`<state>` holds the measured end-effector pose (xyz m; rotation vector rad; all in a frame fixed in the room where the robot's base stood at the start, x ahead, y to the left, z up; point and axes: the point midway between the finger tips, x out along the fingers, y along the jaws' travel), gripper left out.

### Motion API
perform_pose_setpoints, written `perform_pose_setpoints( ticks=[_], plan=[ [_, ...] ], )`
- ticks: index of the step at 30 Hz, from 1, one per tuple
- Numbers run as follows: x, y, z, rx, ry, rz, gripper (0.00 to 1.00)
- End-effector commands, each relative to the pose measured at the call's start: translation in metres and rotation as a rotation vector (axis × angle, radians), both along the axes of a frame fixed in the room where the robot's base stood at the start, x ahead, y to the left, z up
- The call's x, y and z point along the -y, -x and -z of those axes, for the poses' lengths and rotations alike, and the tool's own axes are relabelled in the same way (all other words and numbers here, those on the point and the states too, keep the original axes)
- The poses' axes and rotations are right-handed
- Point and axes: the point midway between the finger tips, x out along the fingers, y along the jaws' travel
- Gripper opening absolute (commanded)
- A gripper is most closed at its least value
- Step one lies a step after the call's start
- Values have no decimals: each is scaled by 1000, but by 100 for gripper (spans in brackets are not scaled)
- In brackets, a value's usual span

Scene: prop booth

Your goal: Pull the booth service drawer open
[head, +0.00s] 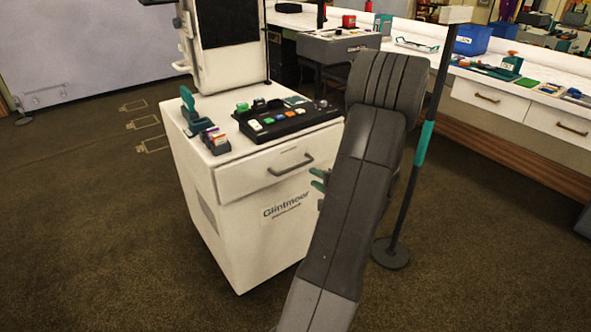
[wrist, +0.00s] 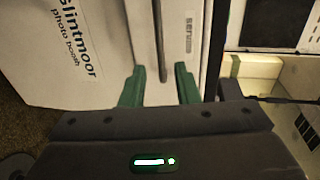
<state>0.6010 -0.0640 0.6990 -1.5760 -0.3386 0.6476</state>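The white booth cabinet (head: 245,240) stands left of my arm in the head view. Its service drawer (head: 240,181) is under the top and looks shut. A dark bar handle (head: 291,168) runs across the drawer front. My gripper (head: 318,181) has green fingertips just right of and slightly below the handle, mostly hidden by my arm. In the wrist view my gripper (wrist: 159,80) is open, its fingers spread with nothing held. The handle (wrist: 158,35) runs vertically in line with the gap between them. I cannot tell whether the fingers reach it.
A black button console (head: 285,117) and small colored items sit on the cabinet top. A dark post with a round base (head: 391,253) stands right of my arm. A white counter with drawers (head: 500,104) runs along the right. Carpet in front is clear.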

Motion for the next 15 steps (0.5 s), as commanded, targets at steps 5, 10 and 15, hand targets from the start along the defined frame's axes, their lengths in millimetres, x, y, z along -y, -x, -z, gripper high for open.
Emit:
perform_pose_setpoints(
  ticks=[5,10,15],
  plan=[
    [-24,-30,9,-1,-1,-6,28],
    [-45,-58,16,-1,1,-5,28],
    [-59,-79,21,-2,-1,-4,28]
  ],
)
